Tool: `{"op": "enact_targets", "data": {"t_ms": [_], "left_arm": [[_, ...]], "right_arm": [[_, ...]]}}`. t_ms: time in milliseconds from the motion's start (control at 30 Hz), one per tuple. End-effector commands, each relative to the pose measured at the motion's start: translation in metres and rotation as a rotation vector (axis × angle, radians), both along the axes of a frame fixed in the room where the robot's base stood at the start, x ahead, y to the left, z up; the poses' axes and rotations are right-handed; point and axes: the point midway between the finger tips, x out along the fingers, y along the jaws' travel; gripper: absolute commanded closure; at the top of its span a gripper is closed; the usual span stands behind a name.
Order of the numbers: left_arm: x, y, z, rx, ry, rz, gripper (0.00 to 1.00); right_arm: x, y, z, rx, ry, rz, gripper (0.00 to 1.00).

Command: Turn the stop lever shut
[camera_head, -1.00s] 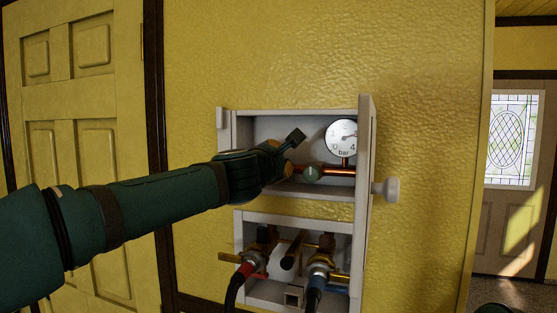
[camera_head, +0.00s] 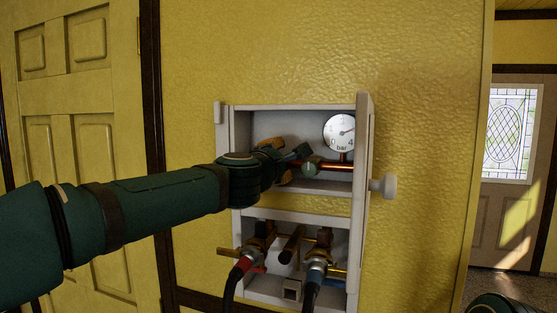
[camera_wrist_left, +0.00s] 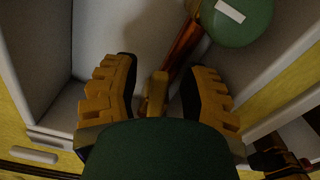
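My left gripper (camera_head: 286,162) reaches into the upper compartment of a white wall box, just left of a round green disc (camera_head: 309,168) on a copper pipe (camera_head: 335,166). In the left wrist view the gripper (camera_wrist_left: 160,85) is open, its ochre fingers with black pads apart. A short brass piece (camera_wrist_left: 156,93) stands in the gap between them, with space on both sides; I cannot tell whether it is the stop lever. The disc there (camera_wrist_left: 238,20), with a white mark, is beyond the right finger. The head view hides the pipe's left part behind the gripper. My right gripper is not in view.
A pressure gauge (camera_head: 341,132) stands above the pipe. The lower compartment holds brass taps with a red-collared hose (camera_head: 243,267) and a blue-collared hose (camera_head: 314,278). The box's right side wall (camera_head: 364,200) carries a white knob (camera_head: 384,186). A shelf (camera_head: 300,216) separates the compartments.

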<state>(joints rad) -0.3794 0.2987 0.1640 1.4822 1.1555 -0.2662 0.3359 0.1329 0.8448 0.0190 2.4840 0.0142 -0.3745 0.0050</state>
Motion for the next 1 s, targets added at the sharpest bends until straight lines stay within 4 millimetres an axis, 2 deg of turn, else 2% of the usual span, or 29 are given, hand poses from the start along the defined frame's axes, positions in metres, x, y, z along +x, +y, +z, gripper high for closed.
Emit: {"op": "enact_targets", "data": {"t_ms": [267,433,567,800,1000], "left_arm": [[0.000,0.000,0.000,-0.001,0.001,0.000,0.54],[-0.008,0.003,0.000,-0.001,0.001,0.001,0.54],[-0.027,0.010,0.001,-0.001,0.000,0.001,0.54],[-0.072,0.024,0.001,-0.002,-0.002,0.001,0.54],[-0.101,0.033,0.001,-0.001,-0.001,0.000,0.54]], "right_arm": [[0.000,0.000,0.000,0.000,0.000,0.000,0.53],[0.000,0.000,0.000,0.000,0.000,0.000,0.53],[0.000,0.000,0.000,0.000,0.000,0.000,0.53],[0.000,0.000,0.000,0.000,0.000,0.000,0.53],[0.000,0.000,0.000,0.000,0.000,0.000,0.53]]}}
